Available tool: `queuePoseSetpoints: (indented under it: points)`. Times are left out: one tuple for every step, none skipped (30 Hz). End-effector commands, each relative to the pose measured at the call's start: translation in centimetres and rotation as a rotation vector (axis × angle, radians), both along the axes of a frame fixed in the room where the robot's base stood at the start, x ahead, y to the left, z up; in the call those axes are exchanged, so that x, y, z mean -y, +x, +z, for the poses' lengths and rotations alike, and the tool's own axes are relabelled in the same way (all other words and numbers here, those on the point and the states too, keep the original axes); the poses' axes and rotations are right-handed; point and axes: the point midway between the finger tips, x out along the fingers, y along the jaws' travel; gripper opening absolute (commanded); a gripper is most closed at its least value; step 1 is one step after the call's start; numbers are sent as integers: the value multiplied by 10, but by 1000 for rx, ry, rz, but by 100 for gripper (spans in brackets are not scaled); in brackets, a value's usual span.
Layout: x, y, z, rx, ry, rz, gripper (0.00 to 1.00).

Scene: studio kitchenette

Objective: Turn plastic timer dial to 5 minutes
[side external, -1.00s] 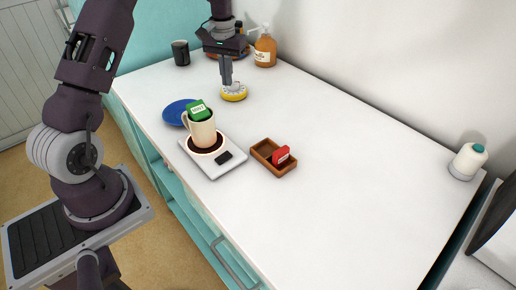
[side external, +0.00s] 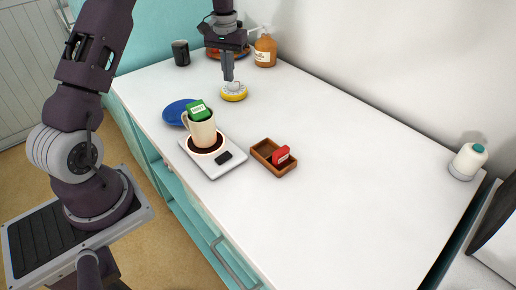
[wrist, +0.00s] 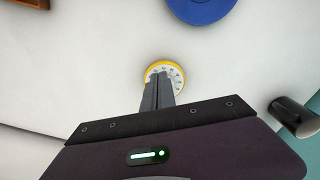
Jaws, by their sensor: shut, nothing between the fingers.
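The timer is a round yellow dial with a white numbered face (side external: 234,92). It lies on the white counter toward the back, and it also shows in the wrist view (wrist: 178,73). My gripper (side external: 229,78) is shut and empty, pointing down just above the timer. In the wrist view my shut fingers (wrist: 157,92) cover the lower left part of the dial, and a few marks on its face show. The numbers are too small to read. I cannot tell whether the fingertips touch the dial.
A wooden tray (side external: 265,160) holds a red box. A soap bottle (side external: 265,50) and black cup (side external: 180,53) stand behind.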

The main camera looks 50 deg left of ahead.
Motion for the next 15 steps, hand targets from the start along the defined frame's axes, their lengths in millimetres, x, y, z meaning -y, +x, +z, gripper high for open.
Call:
queuePoseSetpoints:
  points:
    - [0,-1,-8,-3,-2,0,0]
    - [0,-1,-13,-3,-2,0,0]
    - [0,0,-18,-2,-1,0,0]
    - [0,0,-21,-3,-2,0,0]
    - [0,0,-24,-2,-1,0,0]
    - [0,0,-27,-1,-1,0,0]
    - [0,0,-29,-2,-1,0,0]
    - [0,0,-31,-1,-1,0,0]
    - [0,0,-32,0,0,0,0]
    - [0,0,-33,0,0,0,0]
    - [0,0,-34,0,0,0,0]
    - [0,0,-34,1,1,0,0]
    - [0,0,-34,1,1,0,0]
    - [0,0,-34,1,1,0,0]
    - [0,0,-34,1,1,0,0]
